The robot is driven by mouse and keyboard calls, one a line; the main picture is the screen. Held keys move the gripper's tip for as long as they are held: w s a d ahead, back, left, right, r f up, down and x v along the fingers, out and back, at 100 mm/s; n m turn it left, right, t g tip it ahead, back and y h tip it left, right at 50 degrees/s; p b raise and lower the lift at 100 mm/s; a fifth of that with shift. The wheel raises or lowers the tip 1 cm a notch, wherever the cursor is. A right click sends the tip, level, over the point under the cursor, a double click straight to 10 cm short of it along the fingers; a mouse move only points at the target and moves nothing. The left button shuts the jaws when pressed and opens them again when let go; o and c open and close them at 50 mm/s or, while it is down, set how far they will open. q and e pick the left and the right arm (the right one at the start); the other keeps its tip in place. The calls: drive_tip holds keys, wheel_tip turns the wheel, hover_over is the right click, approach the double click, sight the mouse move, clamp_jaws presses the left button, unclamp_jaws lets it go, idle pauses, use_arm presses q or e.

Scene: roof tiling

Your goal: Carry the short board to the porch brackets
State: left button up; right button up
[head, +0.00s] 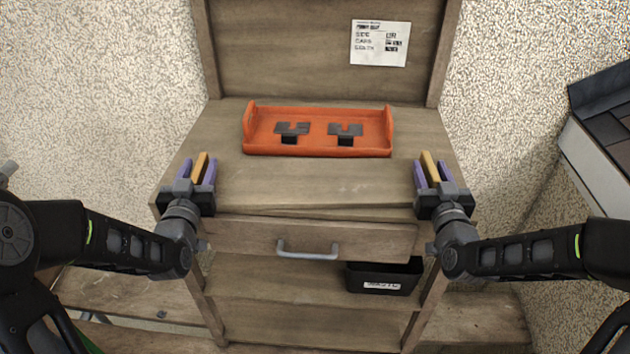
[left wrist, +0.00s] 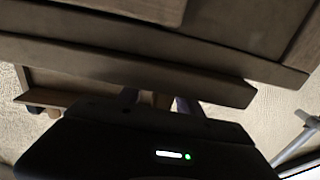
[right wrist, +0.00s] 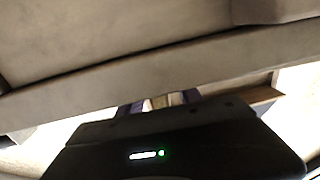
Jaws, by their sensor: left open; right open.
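I cannot make out a short board or porch brackets for certain in any view. My left gripper (head: 198,170) is open above the left front part of the wooden bench top (head: 330,185). My right gripper (head: 432,172) is open above its right front part. Each shows purple fingers with a yellow-orange piece between them; neither visibly holds a board. The wrist views show mostly wooden bench surfaces, and the fingertips are largely hidden there.
An orange tray (head: 250,135) with two dark notched metal pieces (head: 345,130) sits at the back of the bench. A handled drawer (head: 345,240) is below, with a black bin (head: 384,278) on the shelf. A dark tiled roof (head: 608,105) stands at right.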

use_arm(q)
clamp_jaws()
use_arm(e)
clamp_jaws()
idle(0.9)
use_arm(q)
drive_tip(key=shift+r, duration=0.1)
use_arm(e)
drive_tip(key=shift+r, duration=0.1)
